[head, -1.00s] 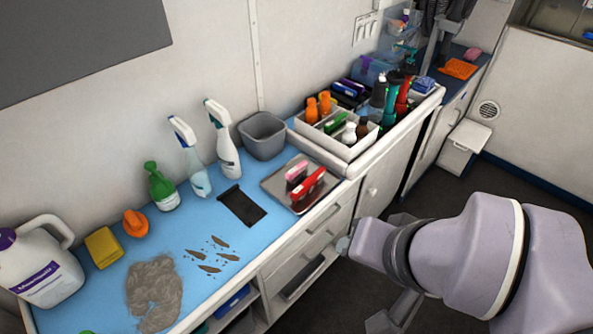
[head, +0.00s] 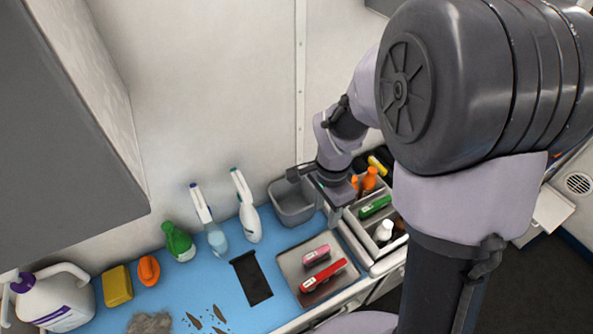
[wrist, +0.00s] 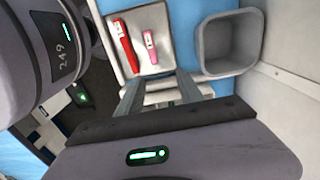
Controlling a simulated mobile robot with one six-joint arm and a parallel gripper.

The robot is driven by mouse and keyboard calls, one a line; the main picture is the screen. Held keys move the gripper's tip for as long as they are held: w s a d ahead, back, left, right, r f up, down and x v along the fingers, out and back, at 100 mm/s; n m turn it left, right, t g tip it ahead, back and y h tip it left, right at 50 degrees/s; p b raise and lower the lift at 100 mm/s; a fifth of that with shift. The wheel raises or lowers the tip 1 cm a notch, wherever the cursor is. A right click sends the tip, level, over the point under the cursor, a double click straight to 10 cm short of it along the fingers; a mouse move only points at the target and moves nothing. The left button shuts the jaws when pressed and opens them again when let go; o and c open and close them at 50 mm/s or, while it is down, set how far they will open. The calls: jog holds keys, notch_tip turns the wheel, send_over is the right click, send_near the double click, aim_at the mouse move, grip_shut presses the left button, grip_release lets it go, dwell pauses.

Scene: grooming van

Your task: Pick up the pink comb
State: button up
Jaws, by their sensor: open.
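The pink comb (head: 316,253) lies on a metal tray (head: 292,268) on the blue counter, just behind a longer red tool (head: 323,275). In the wrist view the pink comb (wrist: 150,47) lies beside the red tool (wrist: 126,46), with a small gap between them. My gripper (head: 338,222) is above the counter, behind and right of the tray, near the grey bin. In the wrist view my gripper (wrist: 160,91) is open, with nothing between its fingers, and the comb lies beyond the fingertips.
A grey bin (head: 294,205) stands behind the tray. An organizer (head: 358,233) with bottles and a green tool (head: 375,207) is to the right. A black cloth (head: 251,278) and spray bottles (head: 247,208) are left. My arm hides much of the right side.

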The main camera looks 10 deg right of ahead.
notch_tip(320, 180, down, 2)
jog(key=s+b, duration=0.1)
jog(key=s, duration=0.1)
jog(key=b, duration=0.4)
send_over(320, 250)
jog(key=f, duration=0.9)
jog(key=shift+w+d+f, duration=0.2)
jog(key=shift+w, duration=0.1)
jog(key=f, duration=0.1)
jog(key=f+b, duration=0.1)
jog(key=f, duration=0.1)
jog(key=f+b, duration=0.1)
jog(key=f, duration=0.1)
jog(key=shift+s+a+f, duration=0.1)
jog(key=shift+s+a, duration=0.1)
jog(key=shift+s, duration=0.2)
jog(key=shift+w+f, duration=0.1)
jog(key=shift+f, duration=0.3)
jog(key=shift+r, duration=0.1)
grip_shut()
